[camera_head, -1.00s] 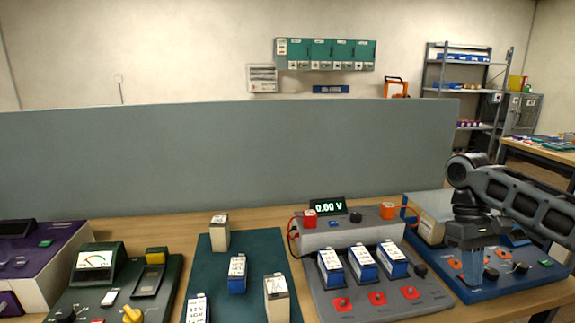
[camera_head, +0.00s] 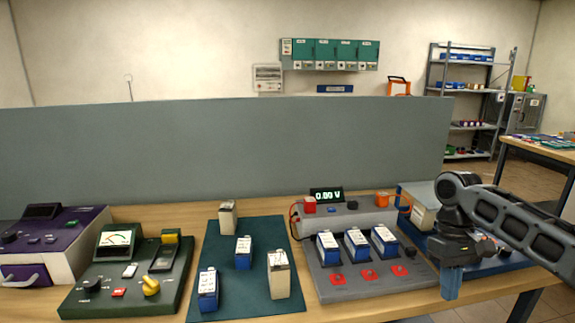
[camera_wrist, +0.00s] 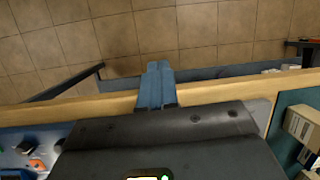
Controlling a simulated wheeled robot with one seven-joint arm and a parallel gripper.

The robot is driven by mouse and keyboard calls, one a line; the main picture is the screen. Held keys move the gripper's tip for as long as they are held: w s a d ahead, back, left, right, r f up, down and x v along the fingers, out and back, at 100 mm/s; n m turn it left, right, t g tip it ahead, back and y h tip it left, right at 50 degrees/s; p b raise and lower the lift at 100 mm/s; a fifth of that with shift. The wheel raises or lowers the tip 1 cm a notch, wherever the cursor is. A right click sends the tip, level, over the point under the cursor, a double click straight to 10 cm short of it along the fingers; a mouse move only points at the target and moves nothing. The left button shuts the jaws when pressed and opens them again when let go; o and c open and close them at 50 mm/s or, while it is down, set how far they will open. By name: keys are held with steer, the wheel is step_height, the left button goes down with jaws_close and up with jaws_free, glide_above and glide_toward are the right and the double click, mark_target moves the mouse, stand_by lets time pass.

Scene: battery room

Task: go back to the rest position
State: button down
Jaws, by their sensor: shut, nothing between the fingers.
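My gripper (camera_head: 451,284) is at the right in the head view, in front of a blue device and near the front edge of the bench. Its blue fingers point down and are shut with nothing between them. In the wrist view my gripper (camera_wrist: 155,72) shows its two fingers side by side, over the bench's front edge with the tiled floor beyond.
A grey test station (camera_head: 330,284) with several blue-and-white batteries and a 0.00 V display stands left of my gripper. A teal mat (camera_head: 262,258) holds more batteries. A green meter (camera_head: 100,290) and a purple device (camera_head: 75,230) stand further left. A grey partition (camera_head: 220,150) runs behind.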

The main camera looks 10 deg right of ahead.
steer(key=a+f+n+t+y, duration=0.15)
steer(key=a+f, duration=0.35)
steer(key=a, duration=0.7)
steer(key=a+f+t+y, duration=0.3)
steer(key=a+f, duration=0.2)
steer(key=a, duration=0.8)
steer(key=s+a+f+m+t+y, duration=0.1)
steer(key=s+a+t+y, duration=0.2)
steer(key=a, duration=0.4)
steer(key=s+a+f+m+t+y, duration=0.15)
steer(key=s+a, duration=0.25)
steer(key=a, duration=0.4)
steer(key=s+d+r+m+t+h+b, duration=0.1)
steer(key=s+d+m+t+h, duration=0.25)
steer(key=s, duration=0.85)
steer(key=s+d+m+t+h, duration=0.1)
steer(key=s+d+t+h, duration=0.25)
steer(key=s+d, duration=0.55)
steer(key=s+d+r+n+t+h, duration=0.1)
steer(key=s+d+r+n, duration=0.1)
steer(key=s+d+r, duration=0.3)
steer(key=s+d+r+n+t+h, duration=0.1)
steer(key=s+d+r+n, duration=0.1)
steer(key=s+d+r, duration=0.3)
steer(key=s+r, duration=0.3)
steer(key=s, duration=0.3)
steer(key=shift+s+d+r+h, duration=0.15)
steer(key=shift+s+h, duration=0.15)
